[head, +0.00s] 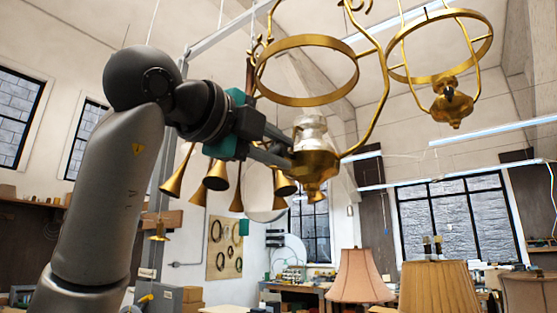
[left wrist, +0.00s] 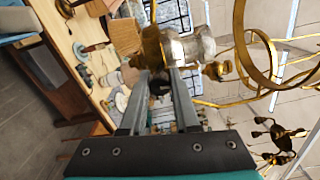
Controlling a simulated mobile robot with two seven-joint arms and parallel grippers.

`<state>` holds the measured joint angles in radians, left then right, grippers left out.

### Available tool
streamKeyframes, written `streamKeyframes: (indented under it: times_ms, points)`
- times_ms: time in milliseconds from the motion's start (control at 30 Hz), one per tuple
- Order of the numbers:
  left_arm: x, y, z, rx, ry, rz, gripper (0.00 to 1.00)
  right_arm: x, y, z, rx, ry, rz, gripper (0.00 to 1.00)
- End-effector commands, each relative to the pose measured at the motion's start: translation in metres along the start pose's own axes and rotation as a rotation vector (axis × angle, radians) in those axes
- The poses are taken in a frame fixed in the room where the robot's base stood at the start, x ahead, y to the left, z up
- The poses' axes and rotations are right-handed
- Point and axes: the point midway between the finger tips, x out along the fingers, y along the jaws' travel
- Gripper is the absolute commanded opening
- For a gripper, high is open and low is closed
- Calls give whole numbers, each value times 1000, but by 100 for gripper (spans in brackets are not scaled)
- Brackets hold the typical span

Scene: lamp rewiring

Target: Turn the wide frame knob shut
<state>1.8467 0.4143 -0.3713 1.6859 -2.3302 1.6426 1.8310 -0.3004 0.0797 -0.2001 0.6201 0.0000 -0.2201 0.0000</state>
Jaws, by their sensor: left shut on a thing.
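The near brass frame, with a wide ring (head: 306,70), hangs at the top middle of the head view; its ring also shows in the left wrist view (left wrist: 256,45). Below the ring is a silvery socket (head: 310,132) on a rounded brass body (head: 316,165). My left gripper (head: 287,152) reaches in from the left, its fingertips at the side of this body. In the left wrist view, the fingers (left wrist: 160,76) are closed on a small part beside the brass body. The frame's knob is hidden between the fingertips, so its turn cannot be read. My right gripper is out of view.
A second brass frame (head: 440,45) hangs to the right. Several brass horn-shaped pieces (head: 216,175) hang behind my left arm. Pleated lampshades (head: 437,288) stand low at the right.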

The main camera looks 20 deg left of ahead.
Motion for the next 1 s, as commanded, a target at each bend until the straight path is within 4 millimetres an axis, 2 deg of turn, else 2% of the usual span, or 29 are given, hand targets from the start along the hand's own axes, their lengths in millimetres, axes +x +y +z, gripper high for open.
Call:
streamKeyframes:
  times_ms: [400, 933, 967, 1000]
  points:
    - [0, 0, 0, -177, 1, 0, 0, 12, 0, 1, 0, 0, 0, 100]
    - [0, -1, 0, -199, 0, -1, 0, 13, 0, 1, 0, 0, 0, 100]
    - [0, -1, 0, -199, 0, -1, 32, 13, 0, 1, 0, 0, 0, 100]
    - [0, -1, 0, -199, 0, -1, 36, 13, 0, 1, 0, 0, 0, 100]
